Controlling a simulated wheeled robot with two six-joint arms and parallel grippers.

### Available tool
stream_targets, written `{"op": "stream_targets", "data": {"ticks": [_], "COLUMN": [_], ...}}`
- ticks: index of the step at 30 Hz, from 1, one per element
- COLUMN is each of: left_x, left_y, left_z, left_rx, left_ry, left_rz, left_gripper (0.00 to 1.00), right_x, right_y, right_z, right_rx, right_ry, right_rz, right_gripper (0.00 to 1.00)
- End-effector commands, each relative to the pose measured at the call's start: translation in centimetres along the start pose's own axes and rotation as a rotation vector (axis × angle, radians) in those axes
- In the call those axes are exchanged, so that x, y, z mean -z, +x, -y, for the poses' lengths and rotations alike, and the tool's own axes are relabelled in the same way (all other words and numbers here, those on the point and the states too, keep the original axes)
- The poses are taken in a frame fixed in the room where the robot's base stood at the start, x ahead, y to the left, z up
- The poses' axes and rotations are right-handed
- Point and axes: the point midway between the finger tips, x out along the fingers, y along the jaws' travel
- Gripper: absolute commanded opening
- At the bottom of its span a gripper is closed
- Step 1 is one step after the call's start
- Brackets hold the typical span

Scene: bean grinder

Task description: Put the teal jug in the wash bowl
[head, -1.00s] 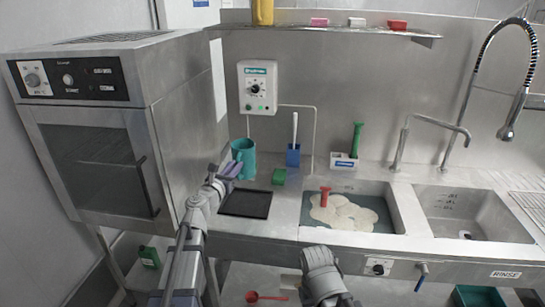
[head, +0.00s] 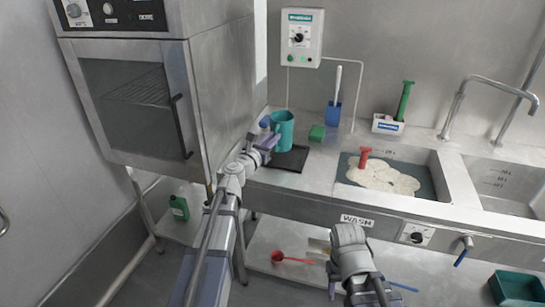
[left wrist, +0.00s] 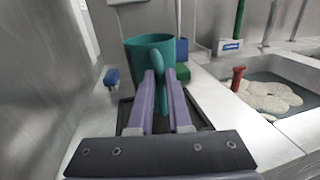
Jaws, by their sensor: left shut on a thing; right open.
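The teal jug (head: 284,128) is upright on the left part of the steel counter, at the back of a black tray. My left gripper (head: 266,143) is shut on its handle, with the lavender fingers either side of it in the left wrist view (left wrist: 160,95). The jug's base is hidden there, so I cannot tell whether it touches the counter. The wash bowl (head: 438,172) is the left sink, above the WASH label. It holds foamy water and a red-handled tool (head: 364,157).
The black tray (head: 294,160) lies by the jug. A green sponge (head: 317,133), a blue brush (head: 333,112) and a white holder with a green-handled tool (head: 388,125) stand behind. The oven (head: 135,105) is close on the left. The faucet (head: 458,105) rises behind the sinks.

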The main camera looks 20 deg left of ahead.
Motion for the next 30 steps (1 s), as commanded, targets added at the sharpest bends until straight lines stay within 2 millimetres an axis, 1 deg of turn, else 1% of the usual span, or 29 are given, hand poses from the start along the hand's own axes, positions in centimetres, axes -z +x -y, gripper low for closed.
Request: {"op": "stream_targets", "data": {"ticks": [1, 5, 7, 16, 24, 29, 30], "left_x": [0.3, 0.2, 0.7, 4.0, 3.8, 4.3, 4.2], "left_y": [0.0, 0.0, 0.0, 0.0, 0.0, 0.0, 0.0], "left_z": [0.0, 0.0, 0.0, 0.0, 0.0, 0.0, 0.0], "left_rx": [0.000, 0.000, 0.000, 0.000, 0.000, 0.000, 0.000], "left_ry": [0.000, 0.000, 0.000, 0.000, 0.000, 0.000, 0.000], "left_rz": [0.000, 0.000, 0.000, 0.000, 0.000, 0.000, 0.000], "left_gripper": [0.00, 0.00, 0.00, 0.00, 0.00, 0.00, 0.20], "right_x": [0.0, 0.0, 0.0, 0.2, 0.2, 0.2, 0.2], "right_y": [0.3, 0.2, 0.7, 4.0, 3.8, 4.3, 4.1], "right_z": [0.0, 0.0, 0.1, 0.4, 0.4, 0.4, 0.4], "right_rx": [0.000, 0.000, 0.000, 0.000, 0.000, 0.000, 0.000], "right_ry": [0.000, 0.000, 0.000, 0.000, 0.000, 0.000, 0.000], "right_rz": [0.000, 0.000, 0.000, 0.000, 0.000, 0.000, 0.000], "right_gripper": [0.50, 0.50, 0.50, 0.50, 0.50, 0.50, 0.50]}}
